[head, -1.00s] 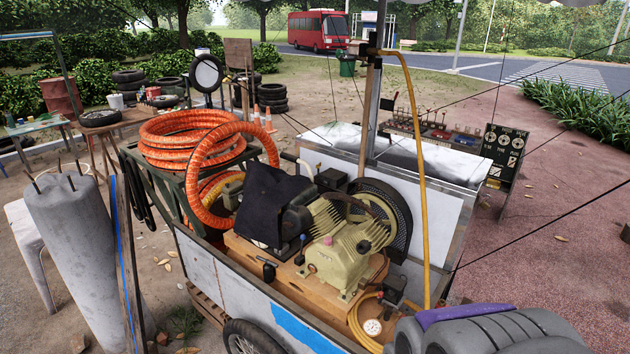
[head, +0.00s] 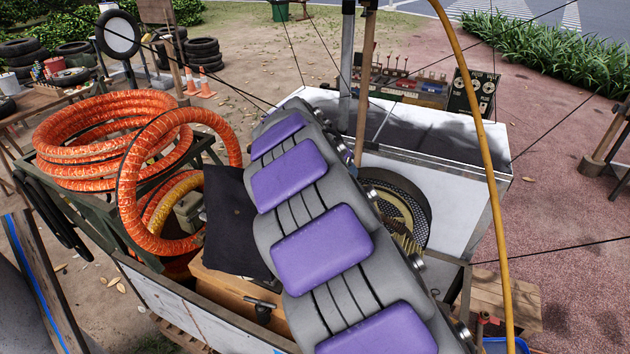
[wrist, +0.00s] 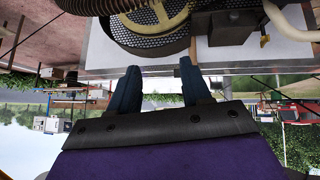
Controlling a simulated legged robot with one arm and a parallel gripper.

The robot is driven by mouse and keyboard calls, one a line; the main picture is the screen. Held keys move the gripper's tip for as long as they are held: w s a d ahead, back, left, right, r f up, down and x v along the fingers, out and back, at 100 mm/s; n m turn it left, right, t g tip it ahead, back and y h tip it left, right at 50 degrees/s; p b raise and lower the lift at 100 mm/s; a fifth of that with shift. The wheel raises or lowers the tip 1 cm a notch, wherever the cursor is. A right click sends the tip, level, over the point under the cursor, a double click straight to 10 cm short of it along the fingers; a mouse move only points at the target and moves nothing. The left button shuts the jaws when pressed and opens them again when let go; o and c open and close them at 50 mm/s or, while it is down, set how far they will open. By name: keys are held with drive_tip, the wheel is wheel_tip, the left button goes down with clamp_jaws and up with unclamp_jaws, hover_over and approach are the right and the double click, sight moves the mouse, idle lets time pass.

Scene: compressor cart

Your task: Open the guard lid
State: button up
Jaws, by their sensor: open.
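The round black mesh guard (head: 422,196) stands around the yellow-cream flywheel on the compressor cart, partly hidden behind my arm in the head view. In the wrist view, which looks upside down, the mesh guard (wrist: 128,38) fills the top middle, with part of the wheel in front of it. No separate lid edge or handle on it is clear. My gripper (wrist: 161,88) shows two dark blue fingers spread apart with nothing between them. The fingertips reach toward the lower edge of the guard in the picture; I cannot tell whether they touch anything. My gripper is hidden in the head view.
A white box (head: 440,196) stands behind the guard. A yellow hose (head: 487,160) hangs at the right. Orange hose coils (head: 75,135) and a black cloth (head: 235,222) lie left of my arm. Thin dark ropes cross the scene. Paving at the right is mostly clear.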

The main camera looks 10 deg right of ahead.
drive_tip(key=w+a+f+t+y, duration=0.15)
drive_tip(key=w+a+f, duration=0.25)
drive_tip(key=w+a, duration=0.55)
drive_tip(key=shift+n+t+h, duration=0.25)
drive_tip(key=shift+n, duration=0.05)
drive_tip(key=x, duration=0.3)
drive_tip(key=a+f+b+x, duration=0.1)
drive_tip(key=x, duration=0.3)
drive_tip(key=b+x, duration=0.1)
drive_tip(key=x, duration=0.3)
drive_tip(key=shift+s+a+f, duration=0.1)
drive_tip(key=shift+s+f, duration=0.2)
drive_tip(key=shift+b+x, duration=0.3)
drive_tip(key=shift+x, duration=2.05)
drive_tip(key=shift+d+r, duration=0.15)
drive_tip(key=shift+d, duration=0.4)
drive_tip(key=c, duration=0.3)
drive_tip(key=shift+a, duration=0.15)
clamp_jaws()
